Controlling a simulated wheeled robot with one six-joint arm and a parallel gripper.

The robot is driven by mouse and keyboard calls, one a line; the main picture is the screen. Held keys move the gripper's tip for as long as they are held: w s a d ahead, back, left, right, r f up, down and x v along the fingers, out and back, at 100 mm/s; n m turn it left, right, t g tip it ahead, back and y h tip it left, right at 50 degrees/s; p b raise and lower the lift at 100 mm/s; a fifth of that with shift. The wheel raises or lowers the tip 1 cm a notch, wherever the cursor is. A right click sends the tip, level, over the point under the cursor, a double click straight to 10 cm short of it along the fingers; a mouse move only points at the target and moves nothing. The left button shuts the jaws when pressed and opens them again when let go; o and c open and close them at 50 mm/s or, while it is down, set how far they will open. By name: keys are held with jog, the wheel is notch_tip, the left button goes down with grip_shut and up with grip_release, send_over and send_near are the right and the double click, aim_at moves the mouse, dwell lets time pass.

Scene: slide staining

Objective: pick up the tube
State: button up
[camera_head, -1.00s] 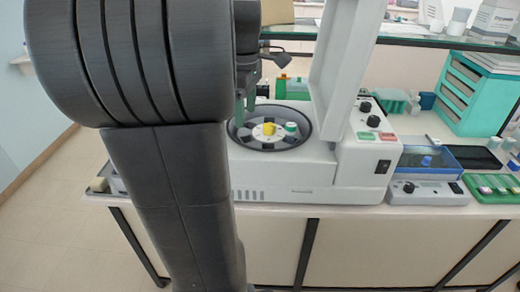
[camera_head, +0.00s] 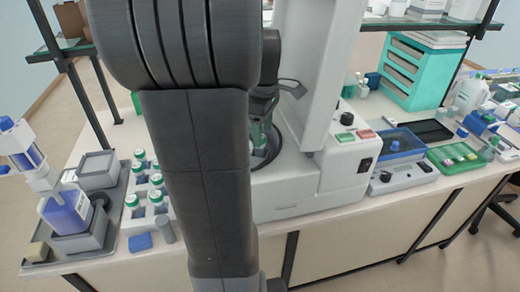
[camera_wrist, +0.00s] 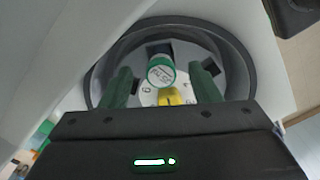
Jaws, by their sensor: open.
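A tube with a green-rimmed white cap (camera_wrist: 161,70) sits in the round rotor of the centrifuge (camera_wrist: 228,58), just beyond the rotor's yellow hub (camera_wrist: 170,97) in the wrist view. My gripper (camera_wrist: 160,76) is open, with one green finger on either side of the cap and visible gaps between. Whether the fingertips reach down beside the cap is hard to tell. In the head view my gripper (camera_head: 260,134) is at the bowl of the white centrifuge (camera_head: 293,195); my arm hides most of the bowl and the tube there.
The centrifuge lid (camera_head: 325,75) stands raised beside my gripper. A rack of several green-capped tubes (camera_head: 150,205) is on the left of the bench, near a grey tray (camera_head: 60,262) with a blue bottle (camera_head: 68,210). A blue-lidded device (camera_head: 398,145) is to the right.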

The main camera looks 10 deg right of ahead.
jog(key=f, duration=0.4)
jog(key=shift+w+a+f, duration=0.15)
jog(key=shift+a+f, duration=0.15)
jog(key=shift+a, duration=0.05)
jog(key=c, duration=1.1)
jog(key=shift+o, duration=0.2)
jog(key=shift+r, duration=0.1)
